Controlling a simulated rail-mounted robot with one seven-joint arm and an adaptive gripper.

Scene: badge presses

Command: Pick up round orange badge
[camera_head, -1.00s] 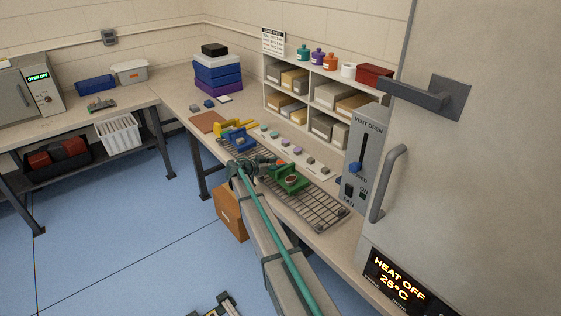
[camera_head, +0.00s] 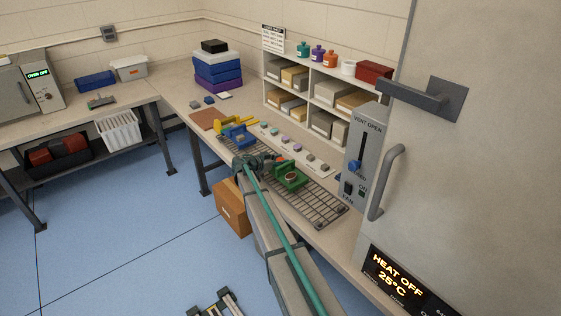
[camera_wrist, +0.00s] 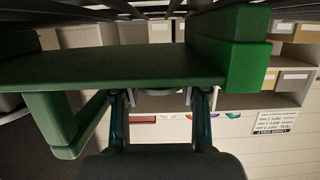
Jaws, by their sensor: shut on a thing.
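The green press (camera_head: 290,181) stands on the wire rack, with a round reddish-brown disc (camera_head: 291,177) with a pale rim showing in it. I cannot tell whether this disc is the orange badge. My gripper (camera_head: 277,163) is low over the rack, close to the green press on its left and far side. A small orange-red spot (camera_head: 283,161) shows near the fingertips, too small to make out. In the wrist view the press's green slab (camera_wrist: 120,68) crosses in front of my gripper (camera_wrist: 160,98). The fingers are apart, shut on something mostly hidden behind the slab.
The blue press (camera_head: 239,138) and yellow press (camera_head: 226,125) stand to the left. Several small badge pieces lie on a pale strip (camera_head: 309,167) behind. The wire rack (camera_head: 321,206) is free at its right end. A shelf unit (camera_head: 305,100) backs the bench.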

